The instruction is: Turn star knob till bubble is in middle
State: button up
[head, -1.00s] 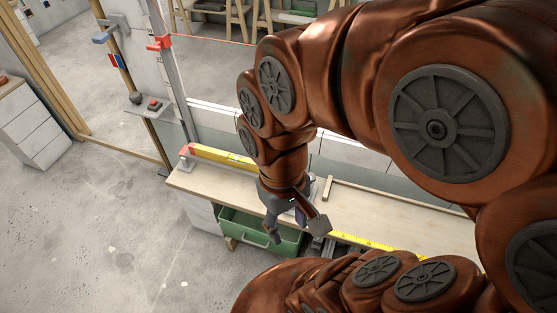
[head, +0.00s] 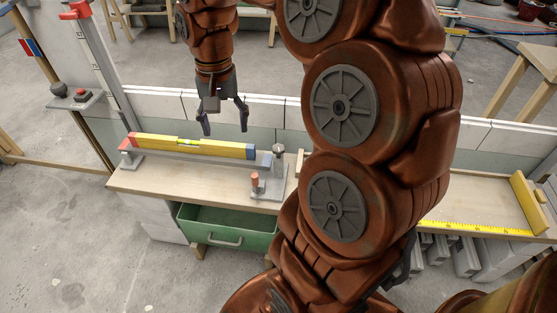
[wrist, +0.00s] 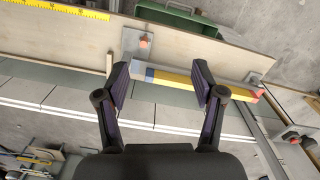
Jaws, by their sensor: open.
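A yellow spirit level (head: 215,149) with a red left end and a blue right end lies along the bench. Its green vial (head: 184,141) is visible, but the bubble is too small to place. My gripper (head: 224,125) is open and empty, pointing down, above the right half of the level and left of the knob.
A green drawer (head: 228,238) hangs under the bench (head: 150,181). A yellow tape measure (head: 480,225) lies right. A red button (head: 81,93) sits on a left shelf.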

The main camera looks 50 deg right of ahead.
jog(key=w+d+f+m+b, duration=0.45)
jog(key=d+f+b, duration=0.35)
jog(key=d+f, duration=0.2)
jog(key=m+b, duration=0.5)
jog(key=b, duration=0.2)
send_over(278, 147)
jog(key=shift+n, duration=0.25)
jog(key=f, duration=0.6)
jog(key=shift+a+f, duration=0.4)
jog(key=shift+s+d+f, duration=0.1)
jog(key=shift+d+f, duration=0.15)
jog(key=shift+d, duration=0.2)
notch_tip(278, 147, down, 8)
jog(key=b, duration=0.3)
jog(key=shift+r, duration=0.25)
jog(key=shift+c, duration=0.4)
jog(key=c, duration=1.1)
jog(key=shift+o, duration=0.2)
jog(key=shift+m, duration=0.4)
